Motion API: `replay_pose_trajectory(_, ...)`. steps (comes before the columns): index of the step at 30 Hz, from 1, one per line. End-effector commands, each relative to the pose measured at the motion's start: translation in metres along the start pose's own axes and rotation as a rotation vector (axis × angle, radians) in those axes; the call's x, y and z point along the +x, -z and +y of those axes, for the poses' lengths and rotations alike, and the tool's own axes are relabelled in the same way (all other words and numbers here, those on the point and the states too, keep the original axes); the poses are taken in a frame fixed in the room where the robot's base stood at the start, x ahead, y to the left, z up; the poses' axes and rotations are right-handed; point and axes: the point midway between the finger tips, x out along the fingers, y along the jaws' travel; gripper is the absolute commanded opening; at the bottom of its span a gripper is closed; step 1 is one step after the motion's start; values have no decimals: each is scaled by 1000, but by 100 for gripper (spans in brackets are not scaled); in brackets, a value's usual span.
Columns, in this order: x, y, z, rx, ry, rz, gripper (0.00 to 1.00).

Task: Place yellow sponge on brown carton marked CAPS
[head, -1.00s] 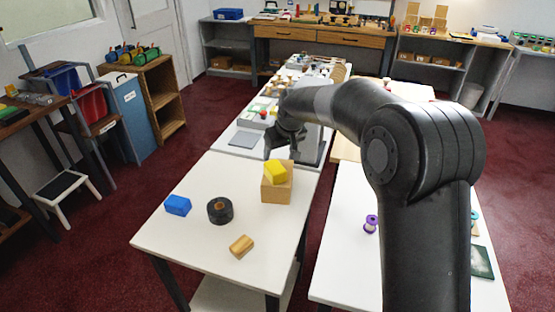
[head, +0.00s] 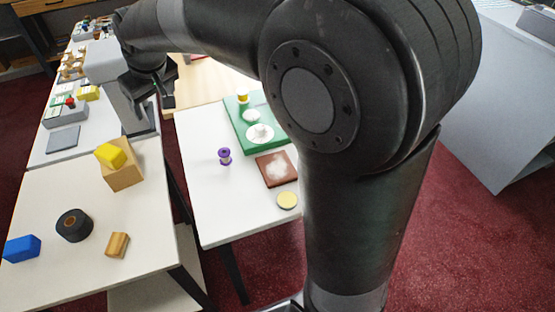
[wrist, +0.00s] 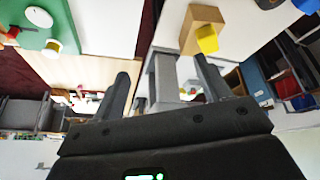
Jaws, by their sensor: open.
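The yellow sponge (head: 110,155) rests on top of the brown carton (head: 124,177) at the back right corner of the near left white table. No marking on the carton can be read. In the wrist view the carton (wrist: 195,28) appears upside down with the sponge (wrist: 207,41) against its top. My gripper (head: 152,92) is above and to the right of the sponge in the head view, clear of it. In the wrist view my gripper (wrist: 160,72) has its fingers spread with nothing between them.
On the same table (head: 45,185) are a blue block (head: 22,248), a black tape roll (head: 74,225) and a wooden piece (head: 117,245). The right table (head: 215,205) holds a purple spool (head: 225,156), a green board (head: 240,118) and a brown tile (head: 277,169). A gap separates the tables.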

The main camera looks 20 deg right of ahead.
Motion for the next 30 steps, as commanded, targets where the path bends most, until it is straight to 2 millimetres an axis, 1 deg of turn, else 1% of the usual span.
replay_pose_trajectory(1,-17,-18,10,31,-19,6,70)
replay_pose_trajectory(3,-35,-42,21,71,-40,10,70)
replay_pose_trajectory(5,-49,-64,29,106,-57,13,70)
replay_pose_trajectory(6,-58,-78,34,130,-68,16,70)
replay_pose_trajectory(8,-70,-100,40,166,-84,19,70)
replay_pose_trajectory(9,-77,-116,43,190,-94,22,70)
replay_pose_trajectory(14,-100,-178,51,288,-131,34,70)
replay_pose_trajectory(15,-104,-193,52,313,-139,37,70)
replay_pose_trajectory(18,-111,-231,51,372,-157,45,70)
replay_pose_trajectory(21,-115,-263,49,424,-171,53,70)
replay_pose_trajectory(24,-115,-287,46,462,-180,58,70)
replay_pose_trajectory(25,-115,-292,46,471,-182,60,70)
replay_pose_trajectory(27,-114,-300,44,485,-185,62,70)
replay_pose_trajectory(30,-114,-306,43,496,-187,63,70)
